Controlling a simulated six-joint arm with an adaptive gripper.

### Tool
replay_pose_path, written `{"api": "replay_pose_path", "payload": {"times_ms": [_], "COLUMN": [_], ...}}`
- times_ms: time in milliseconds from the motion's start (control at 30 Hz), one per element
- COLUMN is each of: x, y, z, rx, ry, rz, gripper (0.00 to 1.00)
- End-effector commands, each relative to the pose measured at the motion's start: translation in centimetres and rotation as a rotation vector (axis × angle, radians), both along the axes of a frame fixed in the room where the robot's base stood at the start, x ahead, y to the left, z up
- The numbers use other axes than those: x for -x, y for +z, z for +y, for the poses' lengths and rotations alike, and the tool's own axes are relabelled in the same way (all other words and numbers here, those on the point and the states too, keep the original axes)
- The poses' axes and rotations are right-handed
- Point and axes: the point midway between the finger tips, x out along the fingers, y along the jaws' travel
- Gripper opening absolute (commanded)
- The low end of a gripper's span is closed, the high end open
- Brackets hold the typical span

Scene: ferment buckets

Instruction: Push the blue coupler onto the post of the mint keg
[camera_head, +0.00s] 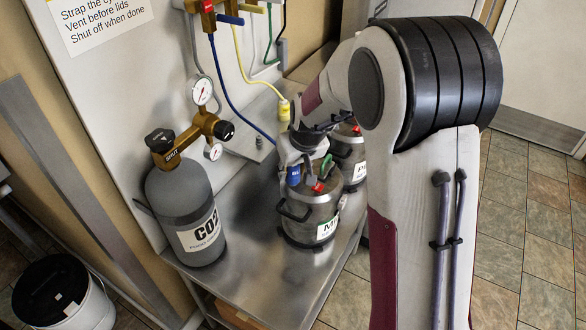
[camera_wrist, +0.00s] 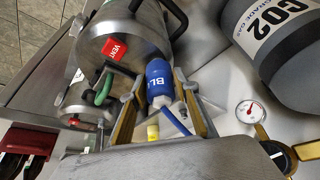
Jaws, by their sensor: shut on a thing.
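The mint keg (camera_head: 322,213) is a steel keg with black handles and a label partly reading "MI", standing on the steel bench. Its lid carries a red vent tag (camera_wrist: 116,48) and a green fitting (camera_wrist: 103,91). My gripper (camera_head: 297,158) is above the left side of this keg. In the wrist view, its two fingers are shut on the blue coupler (camera_wrist: 158,80), marked "BL". The coupler also shows in the head view (camera_head: 293,176), close over the lid edge. The post is hidden, and I cannot tell whether the coupler touches it.
A second keg (camera_head: 349,157) stands close behind, partly hidden by my arm. A grey CO2 cylinder (camera_head: 186,210) with gauges stands at the left. A yellow coupler (camera_head: 284,110) hangs on its hose behind my gripper. The bench front (camera_head: 275,280) is clear.

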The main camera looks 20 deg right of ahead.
Motion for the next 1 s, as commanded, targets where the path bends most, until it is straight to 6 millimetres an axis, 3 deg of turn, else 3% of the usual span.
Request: {"api": "replay_pose_path", "payload": {"times_ms": [1000], "x": [-0.02], "y": [-0.63], "z": [-0.01], "rx": [0.000], "ry": [0.000], "rz": [-0.001], "gripper": [0.05]}}
